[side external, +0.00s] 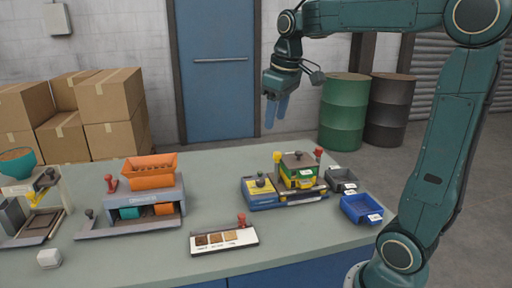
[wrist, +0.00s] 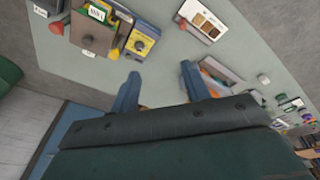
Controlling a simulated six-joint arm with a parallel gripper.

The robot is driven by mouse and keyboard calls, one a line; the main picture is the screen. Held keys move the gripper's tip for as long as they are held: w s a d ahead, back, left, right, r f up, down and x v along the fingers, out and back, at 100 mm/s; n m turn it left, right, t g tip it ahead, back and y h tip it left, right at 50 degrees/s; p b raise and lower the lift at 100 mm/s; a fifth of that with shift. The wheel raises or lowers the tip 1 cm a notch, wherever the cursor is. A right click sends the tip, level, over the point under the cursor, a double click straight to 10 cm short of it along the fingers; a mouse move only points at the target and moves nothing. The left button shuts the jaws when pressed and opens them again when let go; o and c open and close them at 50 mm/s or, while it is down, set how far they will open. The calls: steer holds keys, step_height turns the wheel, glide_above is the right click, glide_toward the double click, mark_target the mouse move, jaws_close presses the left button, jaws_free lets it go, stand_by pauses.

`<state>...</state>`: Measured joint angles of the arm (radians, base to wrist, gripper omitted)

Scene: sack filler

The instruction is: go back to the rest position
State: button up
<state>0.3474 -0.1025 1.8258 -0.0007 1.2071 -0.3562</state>
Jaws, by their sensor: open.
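My gripper (side external: 276,112) hangs in the air above the back of the table, with its blue fingers pointing down and nothing visible between them. In the wrist view its two fingers (wrist: 160,88) are spread apart, with only table surface between them. My arm rises at the right and bends over the table in the side external view. The table (side external: 225,262) lies below the gripper, and the gripper touches nothing on it.
An orange hopper machine (side external: 152,180) stands left of centre. A yellow and green device (side external: 298,172), a blue bin (side external: 360,208) and a grey bin (side external: 341,180) are at right. A sample tray (side external: 223,240) lies in front. Boxes (side external: 110,100) and a green drum (side external: 343,112) stand behind.

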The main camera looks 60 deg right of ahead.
steer(key=s+a+f+t, duration=0.1)
steer(key=s+a+f, duration=0.2)
steer(key=s+a, duration=0.3)
steer(key=s+a+f+t, duration=0.2)
steer(key=s+a+f, duration=0.2)
steer(key=s, duration=0.4)
steer(key=shift+s+a+y, duration=0.4)
steer(key=shift+a, duration=0.5)
